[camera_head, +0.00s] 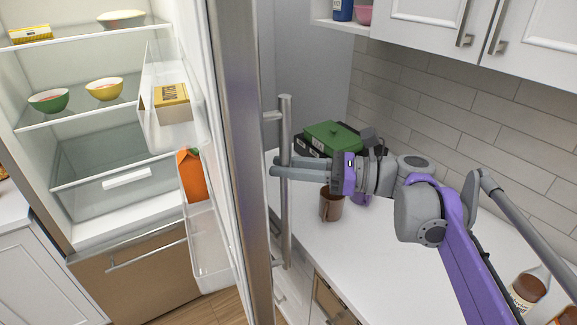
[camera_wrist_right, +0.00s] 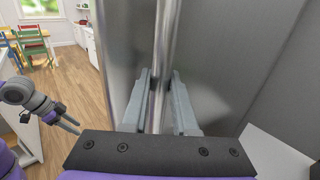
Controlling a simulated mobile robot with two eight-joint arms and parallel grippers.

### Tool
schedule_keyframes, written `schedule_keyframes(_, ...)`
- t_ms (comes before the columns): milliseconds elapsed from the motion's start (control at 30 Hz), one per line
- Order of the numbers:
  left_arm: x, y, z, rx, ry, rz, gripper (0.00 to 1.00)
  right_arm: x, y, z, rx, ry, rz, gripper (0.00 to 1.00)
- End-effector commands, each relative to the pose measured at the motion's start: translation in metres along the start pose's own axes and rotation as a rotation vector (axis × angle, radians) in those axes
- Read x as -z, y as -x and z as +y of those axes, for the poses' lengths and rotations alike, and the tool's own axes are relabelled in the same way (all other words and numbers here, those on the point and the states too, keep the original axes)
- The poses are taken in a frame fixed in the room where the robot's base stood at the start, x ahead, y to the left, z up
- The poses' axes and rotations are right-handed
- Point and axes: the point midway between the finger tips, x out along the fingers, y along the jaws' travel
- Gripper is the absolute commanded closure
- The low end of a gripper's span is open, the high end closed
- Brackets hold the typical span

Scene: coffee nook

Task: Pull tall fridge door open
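The tall fridge door (camera_head: 235,150) stands swung well away from the fridge body, its inner shelves facing left. Its vertical bar handle (camera_head: 286,215) is on the outer face. My right gripper (camera_head: 280,168) reaches in from the right, with its fingers around the handle at mid-height. In the right wrist view the handle (camera_wrist_right: 160,60) runs between the two fingers (camera_wrist_right: 160,100), which look closed against it. My left gripper (camera_wrist_right: 70,126) shows small at the left of the right wrist view, away from the door, its opening unclear. It is not in the head view.
Inside the fridge (camera_head: 115,75) are bowls and a drawer; a carton (camera_head: 192,175) sits in the door shelf. The counter (camera_head: 400,245) to the right holds a brown mug (camera_head: 331,204), a green-topped box (camera_head: 332,136) and bottles (camera_head: 527,288). Wall cabinets hang above.

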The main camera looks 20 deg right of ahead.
Motion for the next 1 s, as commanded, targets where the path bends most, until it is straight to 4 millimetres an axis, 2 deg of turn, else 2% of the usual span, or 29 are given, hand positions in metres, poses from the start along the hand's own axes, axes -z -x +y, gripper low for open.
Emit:
schedule_keyframes(33, 0.000, 0.000, 0.000, 0.000, 0.000, 0.000, 0.50, -0.001, 0.000, -0.001, 0.003, 0.000, -0.002, 0.68)
schedule_keyframes(167, 0.000, 0.000, 0.000, 0.000, 0.000, 0.000, 0.50, -0.001, 0.000, -0.001, 0.002, 0.000, -0.001, 0.44)
schedule_keyframes(467, 0.000, 0.000, 0.000, 0.000, 0.000, 0.000, 0.50, 0.000, 0.001, 0.000, 0.001, 0.000, 0.000, 0.43)
schedule_keyframes(567, -0.001, -0.001, 0.000, 0.000, 0.000, -0.001, 0.50, 0.000, 0.007, -0.001, 0.001, 0.000, 0.000, 0.43)
schedule_keyframes(1000, -0.010, -0.010, 0.000, 0.000, 0.000, -0.008, 0.50, 0.001, 0.089, -0.002, 0.005, 0.000, 0.000, 0.43)
